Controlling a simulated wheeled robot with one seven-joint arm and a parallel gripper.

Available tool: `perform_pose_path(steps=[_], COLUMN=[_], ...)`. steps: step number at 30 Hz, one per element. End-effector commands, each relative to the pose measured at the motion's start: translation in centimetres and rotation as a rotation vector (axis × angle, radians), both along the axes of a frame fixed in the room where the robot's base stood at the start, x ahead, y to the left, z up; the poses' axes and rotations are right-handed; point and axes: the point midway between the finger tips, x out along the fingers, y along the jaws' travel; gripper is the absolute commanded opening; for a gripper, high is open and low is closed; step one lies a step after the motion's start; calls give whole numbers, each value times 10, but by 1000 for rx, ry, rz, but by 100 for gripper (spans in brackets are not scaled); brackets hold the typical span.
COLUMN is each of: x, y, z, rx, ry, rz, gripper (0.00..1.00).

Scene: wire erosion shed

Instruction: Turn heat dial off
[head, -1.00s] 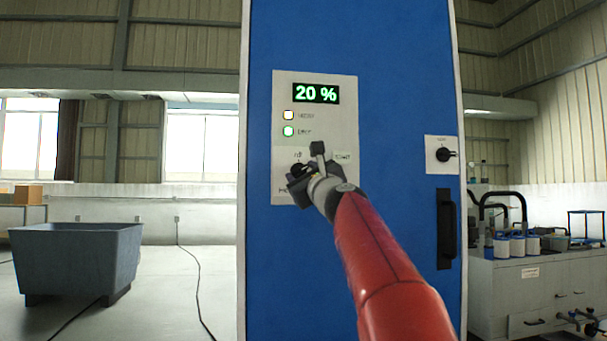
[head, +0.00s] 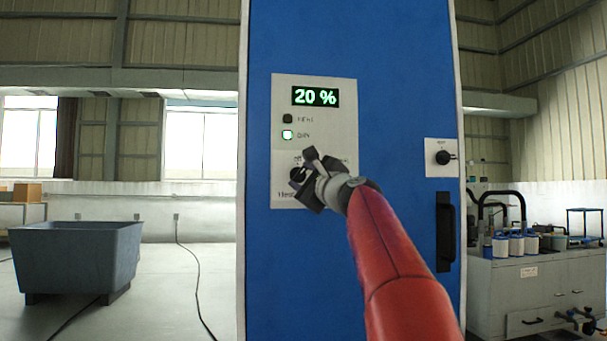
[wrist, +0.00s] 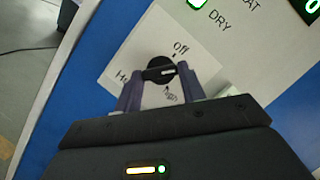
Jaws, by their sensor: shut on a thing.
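The heat dial (wrist: 160,71) is a black round knob with a pale line across it, on a white panel (head: 345,88) of the blue cabinet. In the wrist view, an "Off" label is above it and a "High" label below it. My gripper (wrist: 161,76) is shut on the dial, with one finger on each side. I cannot tell which end of the line is the pointer. In the head view my gripper hides most of the dial. The HEAT lamp (head: 287,119) is dark, and the DRY lamp (head: 287,134) is lit. The display (head: 316,96) reads 20 %.
A second black knob (head: 443,157) and a black door handle (head: 446,230) are on the cabinet's right side. A grey tub (head: 75,255) stands on the floor at left. A bench (head: 535,285) with jars and pipes stands at right.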

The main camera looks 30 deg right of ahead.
Motion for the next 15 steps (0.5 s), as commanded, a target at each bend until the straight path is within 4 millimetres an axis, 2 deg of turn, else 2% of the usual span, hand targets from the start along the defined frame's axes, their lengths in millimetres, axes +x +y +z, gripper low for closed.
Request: perform_pose_path(steps=[15], x=[0], y=[-1], z=[7], rx=[-435], ry=[127], rz=[2], gripper=[17])
